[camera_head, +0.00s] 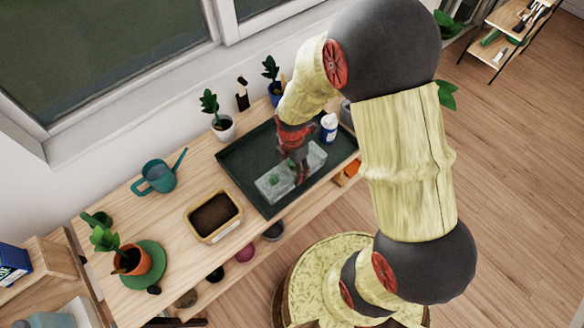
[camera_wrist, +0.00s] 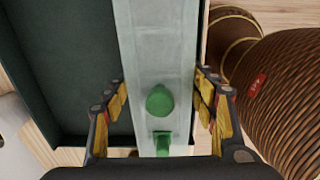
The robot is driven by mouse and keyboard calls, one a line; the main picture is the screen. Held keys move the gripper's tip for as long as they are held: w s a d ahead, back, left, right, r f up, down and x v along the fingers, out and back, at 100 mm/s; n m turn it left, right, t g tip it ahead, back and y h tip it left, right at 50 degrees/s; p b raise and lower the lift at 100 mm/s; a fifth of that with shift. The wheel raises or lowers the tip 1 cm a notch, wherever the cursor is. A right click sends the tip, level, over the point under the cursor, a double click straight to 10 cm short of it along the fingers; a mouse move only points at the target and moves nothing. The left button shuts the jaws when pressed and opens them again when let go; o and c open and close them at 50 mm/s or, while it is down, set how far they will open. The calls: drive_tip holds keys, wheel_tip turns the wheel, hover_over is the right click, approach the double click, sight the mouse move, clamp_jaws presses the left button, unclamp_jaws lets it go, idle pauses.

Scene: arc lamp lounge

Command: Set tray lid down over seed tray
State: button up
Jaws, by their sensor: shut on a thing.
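The tray lid (camera_head: 313,160) is a long, clear, pale cover with green knobs on top. It is over the large dark green tray (camera_head: 240,163) on the bench. In the wrist view the lid (camera_wrist: 150,45) runs lengthwise between my fingers, with a round green knob near its middle. My gripper (camera_wrist: 160,85) is shut on the lid, one finger at each long side. I cannot make out a separate seed tray; anything beneath the lid is hard to see. I cannot tell whether the lid touches what is below.
A beige tub of dark soil (camera_head: 214,216) stands left of the dark tray. A teal watering can (camera_head: 160,177) and a potted plant on a green saucer (camera_head: 151,277) are further left. Small potted plants line the window side.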

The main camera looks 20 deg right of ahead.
drive_tip(key=o, duration=1.3)
wheel_tip(320, 180, up, 12)
idle(0.5)
